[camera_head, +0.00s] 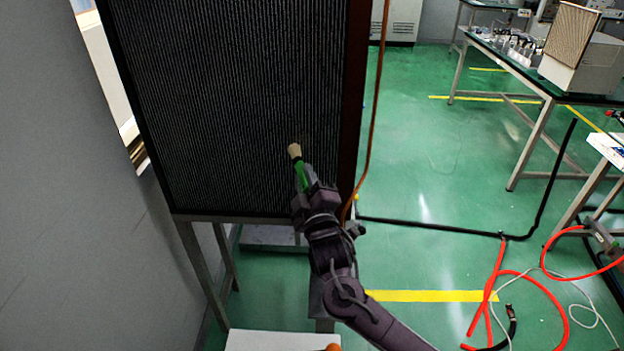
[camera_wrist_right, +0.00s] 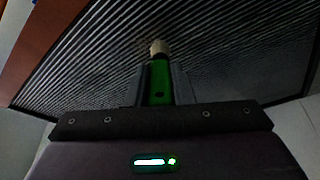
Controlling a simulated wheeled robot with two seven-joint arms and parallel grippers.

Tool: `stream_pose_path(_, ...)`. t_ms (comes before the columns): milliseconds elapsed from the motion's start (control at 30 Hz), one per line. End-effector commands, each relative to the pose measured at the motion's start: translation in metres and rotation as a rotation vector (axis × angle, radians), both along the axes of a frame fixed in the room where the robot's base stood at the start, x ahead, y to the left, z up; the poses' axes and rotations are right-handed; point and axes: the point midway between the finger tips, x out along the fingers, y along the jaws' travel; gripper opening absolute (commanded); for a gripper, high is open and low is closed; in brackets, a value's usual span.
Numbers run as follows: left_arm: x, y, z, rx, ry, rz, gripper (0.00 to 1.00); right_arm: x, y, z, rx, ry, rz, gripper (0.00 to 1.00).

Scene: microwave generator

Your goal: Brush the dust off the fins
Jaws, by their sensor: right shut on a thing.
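A large dark finned panel (camera_head: 230,90) with close vertical fins stands upright on a metal stand in the head view. Its fins (camera_wrist_right: 220,60) fill most of the right wrist view. My right gripper (camera_head: 306,182) is shut on a brush with a green handle (camera_head: 300,173) and pale bristles (camera_head: 294,151). The brush points at the lower right part of the fins. In the right wrist view the green handle (camera_wrist_right: 159,82) sits between the two fingers and the bristle tip (camera_wrist_right: 158,47) lies over the fins. I cannot tell whether the bristles touch. My left gripper does not show.
An orange cable (camera_head: 372,120) hangs at the panel's right edge. Red hoses (camera_head: 515,272) and a black cable (camera_head: 430,224) lie on the green floor to the right. A bench (camera_head: 530,85) with equipment stands at the upper right. A grey wall (camera_head: 60,200) is close on the left.

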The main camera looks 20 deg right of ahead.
Motion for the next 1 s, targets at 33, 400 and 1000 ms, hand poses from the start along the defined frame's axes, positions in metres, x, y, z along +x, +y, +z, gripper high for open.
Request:
stream_pose_path(33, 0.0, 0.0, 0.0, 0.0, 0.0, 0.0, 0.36, 0.001, 0.003, 0.0, 0.001, 0.0, 0.0, 0.0)
stream_pose_path(400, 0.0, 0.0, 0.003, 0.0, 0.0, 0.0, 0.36, 0.011, 0.03, 0.001, 0.0, 0.0, 0.001, 0.0)
stream_pose_path(1000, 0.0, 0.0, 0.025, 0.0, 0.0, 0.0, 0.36, 0.007, 0.015, 0.013, -0.001, 0.0, -0.004, 0.0)
